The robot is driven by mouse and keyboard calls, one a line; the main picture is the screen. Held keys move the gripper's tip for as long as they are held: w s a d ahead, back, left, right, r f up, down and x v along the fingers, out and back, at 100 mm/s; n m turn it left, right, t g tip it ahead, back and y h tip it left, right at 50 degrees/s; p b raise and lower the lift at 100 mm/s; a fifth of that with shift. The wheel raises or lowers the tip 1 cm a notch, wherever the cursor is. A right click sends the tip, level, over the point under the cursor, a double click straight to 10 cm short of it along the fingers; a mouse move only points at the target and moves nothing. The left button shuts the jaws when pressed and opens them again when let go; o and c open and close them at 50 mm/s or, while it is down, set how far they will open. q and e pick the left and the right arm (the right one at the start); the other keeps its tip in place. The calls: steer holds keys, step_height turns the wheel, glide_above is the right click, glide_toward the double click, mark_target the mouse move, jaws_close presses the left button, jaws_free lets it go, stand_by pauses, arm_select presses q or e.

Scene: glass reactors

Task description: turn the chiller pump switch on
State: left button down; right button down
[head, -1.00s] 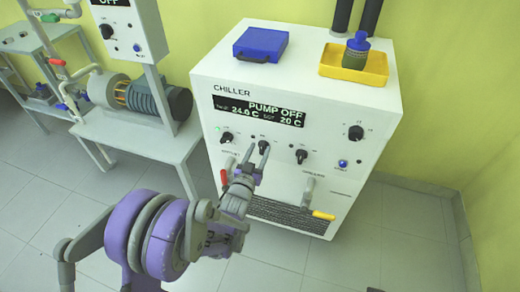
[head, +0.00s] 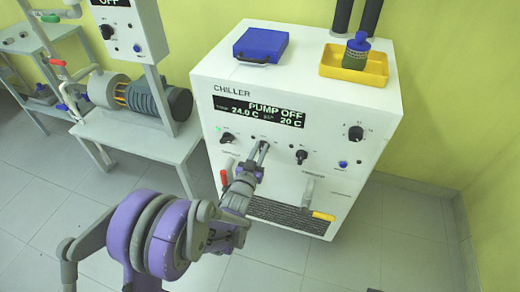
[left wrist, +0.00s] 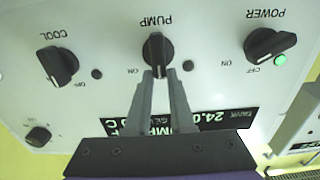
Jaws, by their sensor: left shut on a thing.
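The white chiller (head: 230,180) stands against the wall, and its display (head: 262,112) reads "PUMP OFF", 24.0 C and 20 C. In the left wrist view, upside down, the black pump switch (left wrist: 157,47) sits between the cool knob (left wrist: 59,66) and the power knob (left wrist: 270,44). My left gripper (head: 264,146) is at the chiller front, and its two fingers (left wrist: 160,74) are shut on the pump switch. The fingers and arm mostly hide the switch in the head view. My right gripper is not in view.
A red-handled valve (head: 225,177) and a yellow-handled valve (head: 323,216) stick out low on the chiller front. On top are a blue case (head: 260,44) and a yellow tray (head: 340,72) with a bottle (head: 356,52). A motor bench stands left.

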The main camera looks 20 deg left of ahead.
arm_select(q)
steer(key=shift+m, duration=0.3)
steer(key=m, duration=0.2)
steer(key=d+m, duration=0.1)
steer(key=m, duration=0.2)
steer(key=shift+d+f+m+b, duration=0.15)
steer(key=shift+f+m+b, duration=0.1)
steer(key=shift+m+b, duration=0.05)
steer(key=m, duration=0.5)
steer(key=shift+d+f+m+b, duration=0.3)
steer(key=shift+d+f+m, duration=0.1)
steer(key=c, duration=0.8)
jaws_free()
steer(key=shift+s, duration=0.15)
steer(key=s, duration=1)
steer(key=shift+s+a+p, duration=0.15)
steer(key=shift+s+p, duration=0.2)
